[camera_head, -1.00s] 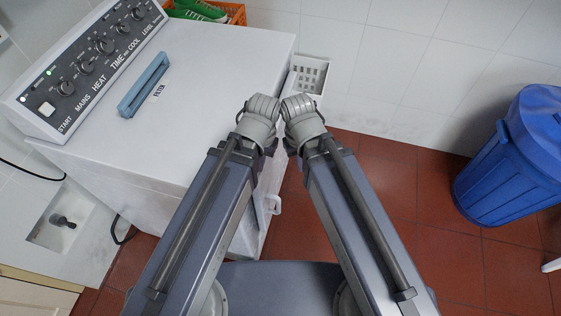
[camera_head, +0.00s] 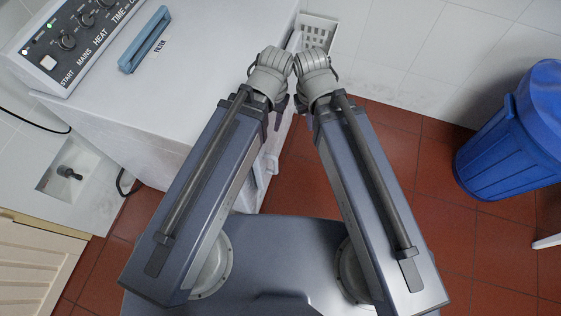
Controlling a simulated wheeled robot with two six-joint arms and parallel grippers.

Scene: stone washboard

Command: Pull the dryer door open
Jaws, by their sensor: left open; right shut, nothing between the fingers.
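The white dryer (camera_head: 185,95) stands at the upper left, seen from above. Its front, with the door, faces right and is seen nearly edge-on, largely hidden by my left arm. A small white handle-like part (camera_head: 271,164) sticks out from that front, low beside my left arm. I cannot tell whether the door is ajar. Both my arms reach forward side by side. Only small dark parts of my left gripper (camera_head: 280,110) and my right gripper (camera_head: 302,106) show beneath the arms, close to the dryer's front edge. The left is open, the right shut and empty.
A control panel (camera_head: 75,38) and blue filter handle (camera_head: 145,40) are on the dryer's top. A blue bin (camera_head: 512,135) is at the right. Red tiled floor (camera_head: 400,150) lies clear between bin and arms.

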